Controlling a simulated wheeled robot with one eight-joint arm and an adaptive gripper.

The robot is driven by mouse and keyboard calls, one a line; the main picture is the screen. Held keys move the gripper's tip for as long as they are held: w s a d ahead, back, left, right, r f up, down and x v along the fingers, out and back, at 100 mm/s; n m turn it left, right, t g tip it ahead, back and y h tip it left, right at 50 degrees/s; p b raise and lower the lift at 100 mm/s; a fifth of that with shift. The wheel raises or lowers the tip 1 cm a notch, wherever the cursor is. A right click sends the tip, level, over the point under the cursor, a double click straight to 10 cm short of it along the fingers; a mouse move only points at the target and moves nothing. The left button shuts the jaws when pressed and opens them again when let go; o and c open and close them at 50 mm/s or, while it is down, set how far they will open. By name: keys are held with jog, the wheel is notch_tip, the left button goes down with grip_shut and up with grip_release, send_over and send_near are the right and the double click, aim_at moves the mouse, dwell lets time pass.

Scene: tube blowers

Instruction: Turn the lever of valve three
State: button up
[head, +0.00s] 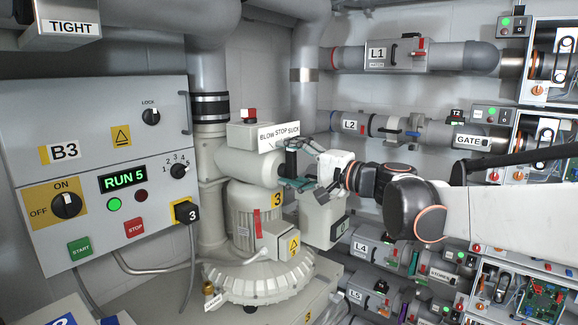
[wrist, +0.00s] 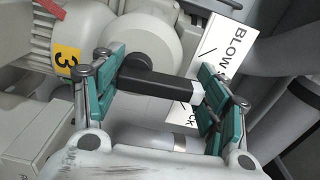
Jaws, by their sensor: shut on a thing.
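Blower three, a pale machine with a yellow 3 plate (head: 277,200), stands at the centre of the head view. Its valve lever (head: 291,158) is black and points up below a white BLOW STOP SUCK sign (head: 280,135). My gripper (head: 297,172) reaches it from the right. In the wrist view the lever (wrist: 160,82) runs from a black hub to a white tip, between the green finger pads of my gripper (wrist: 158,90). The pads are shut on it, one by the hub and one by the tip. The sign (wrist: 222,50) is partly hidden behind the right finger.
The B3 control panel (head: 95,190), showing RUN 5, stands at the left. Pipes with boxes L1 (head: 395,55) and L2 (head: 350,126) line the back wall. Electronics racks (head: 545,60) stand at the right, behind my arm. A ribbed blower housing (head: 258,278) sits below the valve.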

jog(key=shift+w+m, duration=0.1)
jog(key=shift+m, duration=0.2)
jog(key=o, duration=1)
jog(key=shift+o, duration=0.2)
jog(key=shift+d, duration=0.1)
jog(key=v, duration=1.2)
